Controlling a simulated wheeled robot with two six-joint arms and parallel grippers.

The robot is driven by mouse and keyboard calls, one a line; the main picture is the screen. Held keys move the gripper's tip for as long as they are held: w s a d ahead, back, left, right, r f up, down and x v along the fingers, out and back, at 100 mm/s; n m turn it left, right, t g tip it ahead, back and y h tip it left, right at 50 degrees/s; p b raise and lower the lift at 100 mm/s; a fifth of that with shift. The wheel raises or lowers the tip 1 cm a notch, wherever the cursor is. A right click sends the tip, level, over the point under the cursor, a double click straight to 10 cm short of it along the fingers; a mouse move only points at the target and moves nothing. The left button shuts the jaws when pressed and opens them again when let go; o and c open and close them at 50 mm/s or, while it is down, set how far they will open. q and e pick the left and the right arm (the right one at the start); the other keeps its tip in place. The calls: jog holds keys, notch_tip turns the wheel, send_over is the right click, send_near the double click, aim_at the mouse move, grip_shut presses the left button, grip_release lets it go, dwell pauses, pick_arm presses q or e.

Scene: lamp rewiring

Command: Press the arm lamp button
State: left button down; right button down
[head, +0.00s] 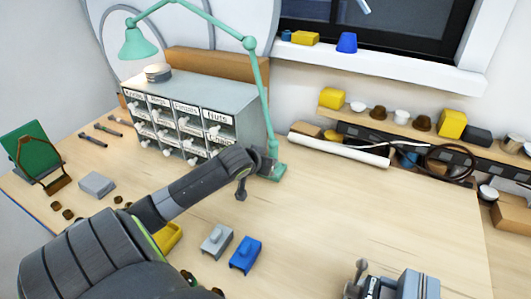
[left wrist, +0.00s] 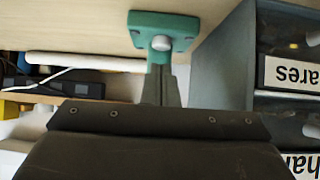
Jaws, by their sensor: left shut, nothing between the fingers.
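The arm lamp is mint green, with its shade (head: 138,44) at the upper left and its jointed arm (head: 263,95) rising from a small green base (head: 280,171) on the table. In the left wrist view the base (left wrist: 180,27) carries a round grey button (left wrist: 161,43). My left gripper (head: 271,161) is at the base in the head view, and its fingers partly hide it. In the left wrist view the left gripper (left wrist: 160,72) is shut and empty, with its fingertips just short of the button. I cannot tell whether they touch. My right gripper is not in view.
A labelled drawer cabinet (head: 190,117) stands close left of the lamp base. A white tube (head: 338,150) lies behind it. Blue (head: 246,255) and grey (head: 216,240) blocks lie in front. A grey-blue vise-like device (head: 405,285) is at lower right. The table right of the base is clear.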

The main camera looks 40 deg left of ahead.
pick_arm(q)
jog(key=shift+f, duration=0.85)
jog(key=shift+f, duration=0.7)
jog(key=shift+s+d+f, duration=0.1)
jog(key=shift+s+f, duration=0.1)
jog(key=shift+s, duration=0.05)
